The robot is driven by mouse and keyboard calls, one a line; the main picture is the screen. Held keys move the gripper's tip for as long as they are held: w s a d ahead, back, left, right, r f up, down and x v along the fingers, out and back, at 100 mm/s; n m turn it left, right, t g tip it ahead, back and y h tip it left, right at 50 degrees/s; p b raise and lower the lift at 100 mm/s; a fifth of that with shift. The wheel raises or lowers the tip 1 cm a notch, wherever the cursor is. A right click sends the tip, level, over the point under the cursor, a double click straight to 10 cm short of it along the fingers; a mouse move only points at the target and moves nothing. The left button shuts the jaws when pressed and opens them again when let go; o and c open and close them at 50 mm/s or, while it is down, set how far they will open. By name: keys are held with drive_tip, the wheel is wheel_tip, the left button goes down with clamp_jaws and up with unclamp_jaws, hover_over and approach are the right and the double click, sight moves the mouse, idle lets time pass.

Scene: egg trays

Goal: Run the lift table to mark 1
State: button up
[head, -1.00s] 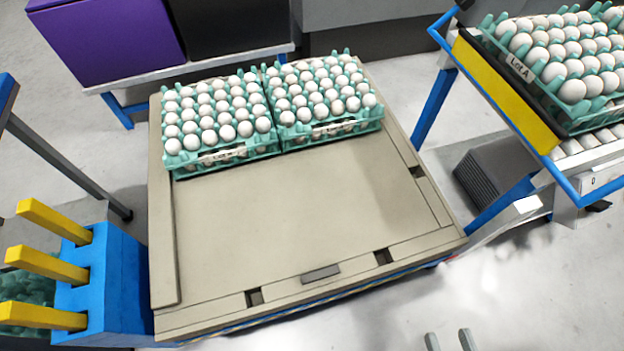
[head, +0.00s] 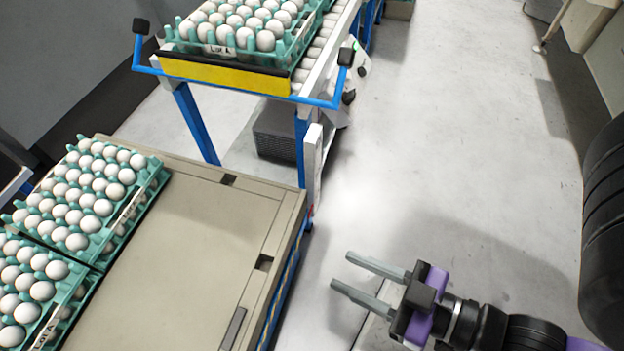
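The lift table (head: 190,262) is a beige platform at the lower left of the head view, with dark slots along its right edge. Two teal trays of white eggs, a far one (head: 134,213) and a near one (head: 79,308), stand on its left part. The table's near end is cut off by the frame. No mark or height scale can be made out. My gripper (head: 341,270) is at the lower right, right of the table and apart from it. Its two grey fingers are spread and point left, with nothing between them.
A roller conveyor with a yellow end plate (head: 222,77) and blue frame stands beyond the table, carrying a teal egg tray (head: 278,57) labelled Lot A. A dark grey box (head: 275,137) lies beneath it. The floor (head: 440,150) to the right is open. A large black rounded shape fills the right edge.

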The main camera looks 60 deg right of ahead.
clamp_jaws()
idle(1.8)
